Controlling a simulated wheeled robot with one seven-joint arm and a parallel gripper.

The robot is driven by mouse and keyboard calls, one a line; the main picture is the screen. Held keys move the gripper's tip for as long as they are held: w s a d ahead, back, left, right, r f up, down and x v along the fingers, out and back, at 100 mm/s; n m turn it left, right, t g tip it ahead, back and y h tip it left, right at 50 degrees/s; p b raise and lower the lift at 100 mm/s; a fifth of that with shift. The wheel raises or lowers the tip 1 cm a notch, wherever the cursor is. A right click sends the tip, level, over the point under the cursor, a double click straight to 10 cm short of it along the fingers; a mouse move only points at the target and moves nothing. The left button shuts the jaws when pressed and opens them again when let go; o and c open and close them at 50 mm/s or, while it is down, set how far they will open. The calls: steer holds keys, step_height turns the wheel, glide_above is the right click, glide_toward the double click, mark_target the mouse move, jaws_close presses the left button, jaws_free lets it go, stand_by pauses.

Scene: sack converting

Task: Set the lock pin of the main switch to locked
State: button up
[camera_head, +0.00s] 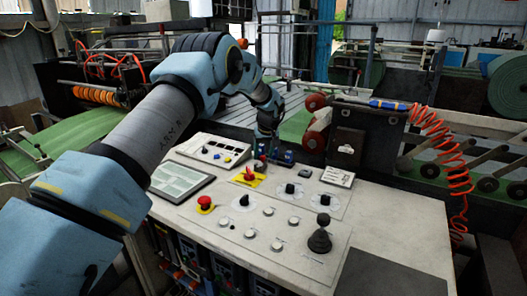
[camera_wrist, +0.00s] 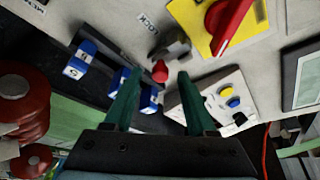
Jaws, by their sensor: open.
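The main switch (camera_wrist: 228,22) is a red rotary handle on a yellow plate in the wrist view; it also shows on the console in the head view (camera_head: 249,175). Beside it, near a label reading LOCK (camera_wrist: 147,21), is a small red knob (camera_wrist: 160,73) by a grey metal piece (camera_wrist: 174,47); this looks like the lock pin. Its exact setting is not clear. My gripper (camera_wrist: 158,75) is open, its teal fingers on either side of the red knob in the picture. Contact cannot be told. In the head view my gripper (camera_head: 272,152) is small and partly hidden at the console's back edge.
Blue blocks (camera_wrist: 80,59) lie close to the left finger. A small panel with coloured buttons (camera_wrist: 228,97) is right of the fingers. The console (camera_head: 205,233) also carries a red mushroom button (camera_head: 205,203), black knobs and a joystick (camera_head: 320,236).

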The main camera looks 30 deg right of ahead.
steer(key=shift+c, duration=0.2)
jaws_close()
stand_by(0.3)
